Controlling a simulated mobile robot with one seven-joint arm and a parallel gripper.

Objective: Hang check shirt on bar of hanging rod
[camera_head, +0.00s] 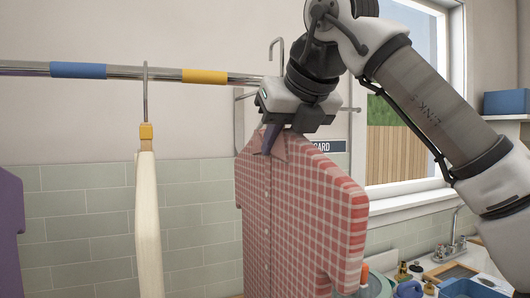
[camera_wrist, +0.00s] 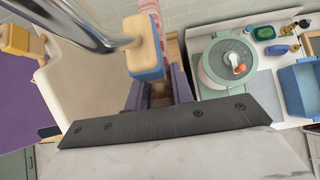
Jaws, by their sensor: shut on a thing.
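The red check shirt (camera_head: 300,215) hangs upright below my gripper (camera_head: 268,140) in the head view. My gripper is shut at the collar, on the shirt's hanger. The hanger's metal hook (camera_head: 282,50) rises above my gripper, just right of the bar's visible right part. The hanging rod's bar (camera_head: 125,72) runs across the upper left, with blue and yellow bands. In the wrist view, purple fingers (camera_wrist: 158,92) close below a wood, yellow and blue block (camera_wrist: 144,50) joined to a metal shaft. A strip of the shirt (camera_wrist: 150,8) shows behind it. The grip itself is partly hidden.
A cream garment (camera_head: 148,225) hangs on the bar left of the shirt, with a purple garment (camera_head: 10,220) at the far left. A round teal-lidded thing (camera_wrist: 228,62) and a blue basket (camera_wrist: 300,88) stand on the right. A window (camera_head: 405,140) is behind my arm.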

